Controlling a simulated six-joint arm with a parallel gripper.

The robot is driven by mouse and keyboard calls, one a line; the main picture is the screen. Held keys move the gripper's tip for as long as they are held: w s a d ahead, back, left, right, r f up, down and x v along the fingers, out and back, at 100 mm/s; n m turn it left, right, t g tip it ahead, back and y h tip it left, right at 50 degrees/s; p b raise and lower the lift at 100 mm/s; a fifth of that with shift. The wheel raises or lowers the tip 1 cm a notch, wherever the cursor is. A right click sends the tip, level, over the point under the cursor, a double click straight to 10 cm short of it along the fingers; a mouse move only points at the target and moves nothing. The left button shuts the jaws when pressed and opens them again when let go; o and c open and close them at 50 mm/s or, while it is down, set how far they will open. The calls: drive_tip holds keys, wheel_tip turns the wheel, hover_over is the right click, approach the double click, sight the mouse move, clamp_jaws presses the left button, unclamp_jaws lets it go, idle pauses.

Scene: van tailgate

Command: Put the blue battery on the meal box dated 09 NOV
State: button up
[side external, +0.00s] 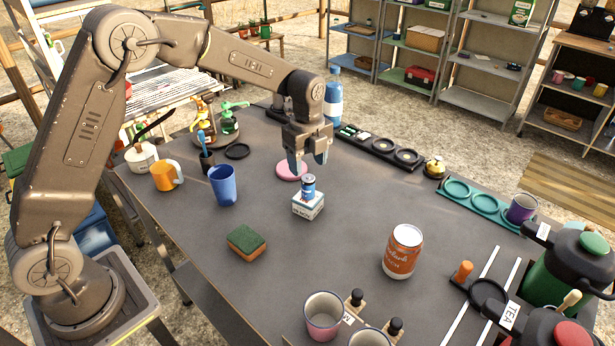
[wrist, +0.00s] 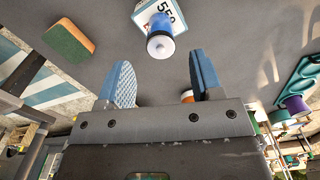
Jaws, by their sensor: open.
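The blue battery (side external: 308,185) stands upright on top of a small white and blue box (side external: 307,208) in the middle of the dark table. The box has print on its side, too small to read surely as a date. In the wrist view the battery (wrist: 160,35) shows its pale end, and the box (wrist: 172,12) under it shows part of a printed label. My gripper (side external: 307,160) is open and empty, just above the battery with its fingers pointing down. In the wrist view the fingers (wrist: 162,75) are apart, and the battery is clear of both.
A pink disc (side external: 290,172) lies close behind the box. A green and orange sponge (side external: 246,240), a blue cup (side external: 223,186) and an orange can (side external: 403,252) stand around it. Black (side external: 382,147) and teal (side external: 485,203) trays line the far edge. The table near the box is otherwise clear.

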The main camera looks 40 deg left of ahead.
sight(307, 177)
drive_tip(key=s+r+n+t, duration=0.1)
drive_tip(key=s+r+n, duration=0.35)
drive_tip(key=r, duration=0.75)
drive_tip(key=s+r+n+t, duration=0.2)
drive_tip(key=s+n+t, duration=0.2)
drive_tip(key=s+n, duration=1.1)
drive_tip(key=s+a, duration=0.1)
drive_tip(key=s, duration=0.8)
drive_tip(key=shift+r+n+t, duration=0.3)
drive_tip(key=shift+n, duration=0.05)
